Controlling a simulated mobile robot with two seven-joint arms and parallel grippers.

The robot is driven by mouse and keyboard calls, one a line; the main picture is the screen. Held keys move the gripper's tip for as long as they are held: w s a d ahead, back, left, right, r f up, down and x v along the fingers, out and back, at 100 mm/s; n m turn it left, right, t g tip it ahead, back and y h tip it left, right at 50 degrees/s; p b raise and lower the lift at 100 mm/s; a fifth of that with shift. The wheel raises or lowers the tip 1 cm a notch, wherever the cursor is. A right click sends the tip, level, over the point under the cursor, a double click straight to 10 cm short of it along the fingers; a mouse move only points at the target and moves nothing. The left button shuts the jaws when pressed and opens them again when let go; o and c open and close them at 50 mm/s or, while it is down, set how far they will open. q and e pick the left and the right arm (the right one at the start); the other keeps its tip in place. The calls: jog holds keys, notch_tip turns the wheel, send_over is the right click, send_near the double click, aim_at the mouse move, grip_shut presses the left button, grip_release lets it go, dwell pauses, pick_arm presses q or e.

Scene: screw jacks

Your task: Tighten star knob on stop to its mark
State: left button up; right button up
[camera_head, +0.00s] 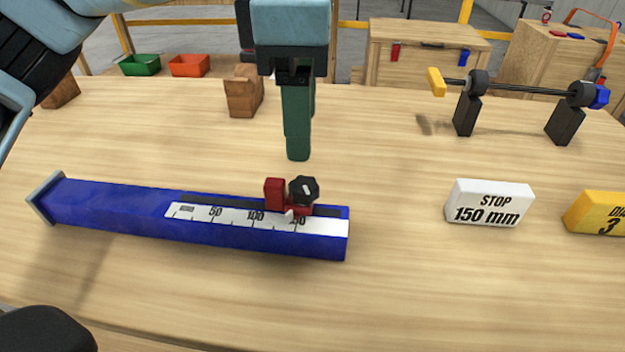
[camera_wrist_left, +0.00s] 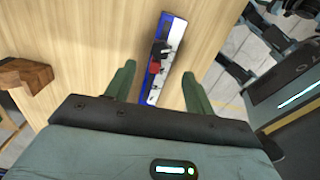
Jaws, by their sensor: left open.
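The blue stop rail (camera_head: 110,206) with a white millimetre scale lies on the table, its end plate at the left. A red stop slider (camera_head: 275,193) sits near the rail's right end, around the scale's 150 end. The black star knob (camera_head: 304,190) with a light line across its face is on the slider's right side. My left gripper (camera_head: 298,158) hangs above and behind the knob, apart from it. In the left wrist view my left gripper (camera_wrist_left: 157,85) is open, with the knob (camera_wrist_left: 161,47) and red slider (camera_wrist_left: 154,67) beyond its fingers. My right gripper is not in view.
A white block (camera_head: 488,204) reading "STOP 150 mm" stands right of the rail, with a yellow block (camera_head: 598,213) beside it. A rod on black stands (camera_head: 467,113) is at the back right. A wooden block (camera_head: 243,92) stands behind my left gripper. The table between is clear.

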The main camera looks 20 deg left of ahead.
aim_at(304, 184)
pick_arm(q)
notch_tip(304, 184, down, 8)
jog(key=shift+r+b, duration=0.1)
jog(key=shift+b, duration=0.95)
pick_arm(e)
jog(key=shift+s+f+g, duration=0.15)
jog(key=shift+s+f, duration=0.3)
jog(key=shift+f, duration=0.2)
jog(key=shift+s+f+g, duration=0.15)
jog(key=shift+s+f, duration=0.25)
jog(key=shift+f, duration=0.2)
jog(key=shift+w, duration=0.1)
pick_arm(q)
jog(key=c, duration=1)
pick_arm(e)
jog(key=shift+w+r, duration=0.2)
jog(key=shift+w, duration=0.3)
